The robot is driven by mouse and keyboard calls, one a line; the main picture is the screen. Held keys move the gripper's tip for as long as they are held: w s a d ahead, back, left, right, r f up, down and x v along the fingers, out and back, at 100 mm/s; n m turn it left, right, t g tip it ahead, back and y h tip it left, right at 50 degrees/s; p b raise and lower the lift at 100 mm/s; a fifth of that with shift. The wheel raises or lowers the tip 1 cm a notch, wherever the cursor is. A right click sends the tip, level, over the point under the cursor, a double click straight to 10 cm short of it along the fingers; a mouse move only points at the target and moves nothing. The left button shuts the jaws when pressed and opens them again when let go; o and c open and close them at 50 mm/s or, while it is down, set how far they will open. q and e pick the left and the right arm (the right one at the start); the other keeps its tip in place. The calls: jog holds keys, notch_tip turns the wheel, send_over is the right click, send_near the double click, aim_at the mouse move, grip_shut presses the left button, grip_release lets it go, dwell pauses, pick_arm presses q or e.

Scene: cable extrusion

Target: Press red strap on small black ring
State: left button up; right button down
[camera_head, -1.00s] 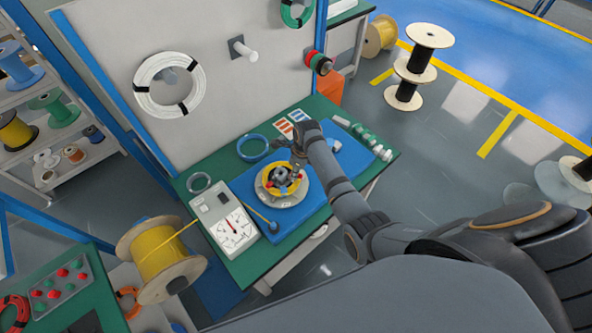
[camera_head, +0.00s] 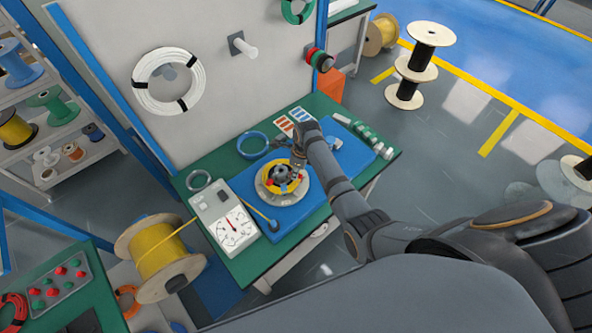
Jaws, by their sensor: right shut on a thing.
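A yellow coil (camera_head: 266,190) lies on a round grey turntable (camera_head: 288,203) on the blue mat. The small black ring (camera_head: 281,173) sits in the middle of the coil. Red strap pieces (camera_head: 291,187) show on the coil's near right part, beside the black ring. My right gripper (camera_head: 297,172) points down at the coil's right rim, just right of the black ring. It is shut on what appears to be a red strap; its fingertips are small and the exact grip is hard to see. My left gripper is out of view.
A meter box (camera_head: 229,226) with a yellow lead stands left of the turntable on the green table. A blue cable ring (camera_head: 253,145) and labelled cards (camera_head: 290,122) lie behind it. Green and white parts (camera_head: 369,134) line the mat's right edge. A yellow spool (camera_head: 162,254) stands at front left.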

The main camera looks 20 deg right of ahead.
jog(key=shift+f+b, duration=0.3)
jog(key=shift+f, duration=0.35)
jog(key=shift+f, duration=0.5)
jog(key=shift+s+f, duration=0.2)
dwell(1.5)
jog(key=c, duration=1.2)
grip_release()
jog(key=shift+w, duration=0.1)
jog(key=shift+r, duration=0.15)
notch_tip(320, 180, up, 3)
jog(key=shift+w+f+p, duration=0.1)
jog(key=shift+p, duration=1)
jog(key=shift+r, duration=2.55)
